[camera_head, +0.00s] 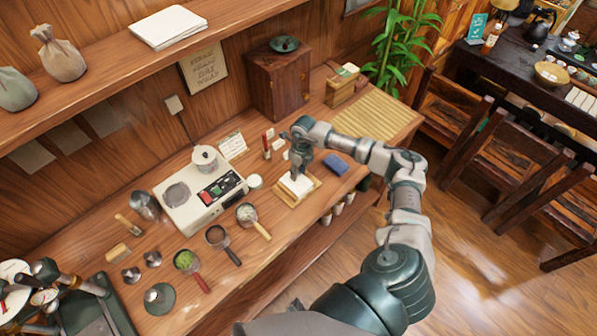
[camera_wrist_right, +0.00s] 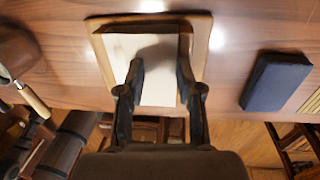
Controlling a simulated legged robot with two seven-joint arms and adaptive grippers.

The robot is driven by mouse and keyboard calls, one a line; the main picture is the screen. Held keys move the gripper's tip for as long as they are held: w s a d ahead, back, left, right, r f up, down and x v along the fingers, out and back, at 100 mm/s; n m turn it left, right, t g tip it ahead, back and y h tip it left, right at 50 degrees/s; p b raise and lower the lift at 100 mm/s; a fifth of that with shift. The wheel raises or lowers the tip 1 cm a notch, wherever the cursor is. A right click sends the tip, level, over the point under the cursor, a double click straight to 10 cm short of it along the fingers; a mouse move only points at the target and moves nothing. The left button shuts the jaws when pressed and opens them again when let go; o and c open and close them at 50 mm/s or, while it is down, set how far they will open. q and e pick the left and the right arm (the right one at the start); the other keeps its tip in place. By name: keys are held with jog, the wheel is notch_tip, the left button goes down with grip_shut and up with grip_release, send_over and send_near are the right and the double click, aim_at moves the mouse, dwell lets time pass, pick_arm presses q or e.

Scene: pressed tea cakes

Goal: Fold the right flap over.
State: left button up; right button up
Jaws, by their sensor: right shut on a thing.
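A small wooden tray (camera_head: 314,187) holds a white cloth or paper sheet (camera_head: 299,185) near the front edge of the counter. The tray also shows in the right wrist view (camera_wrist_right: 203,45), with the pale sheet (camera_wrist_right: 158,92) lying in it. My right gripper (camera_head: 297,173) reaches down over the tray, its fingers at the sheet. In the wrist view its two fingers (camera_wrist_right: 160,78) straddle part of the sheet and are shut on it. The gripped edge and the flap's exact fold are hard to make out. My left gripper does not show.
A dark blue block (camera_head: 335,165) lies right of the tray. A handled strainer (camera_head: 248,214), a white jar (camera_head: 254,181) and a white appliance (camera_head: 185,215) stand to the left. A bamboo mat (camera_head: 375,115) lies behind on the right. The counter's front edge is close.

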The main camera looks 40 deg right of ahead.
jog(key=o, duration=1.5)
jog(key=shift+s+a+f, duration=0.1)
jog(key=shift+s+a, duration=0.05)
jog(key=shift+a, duration=0.65)
jog(key=shift+o, duration=0.4)
jog(key=shift+a, duration=0.15)
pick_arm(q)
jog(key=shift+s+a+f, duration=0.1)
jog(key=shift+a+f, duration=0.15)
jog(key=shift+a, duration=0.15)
pick_arm(e)
jog(key=shift+r, duration=0.25)
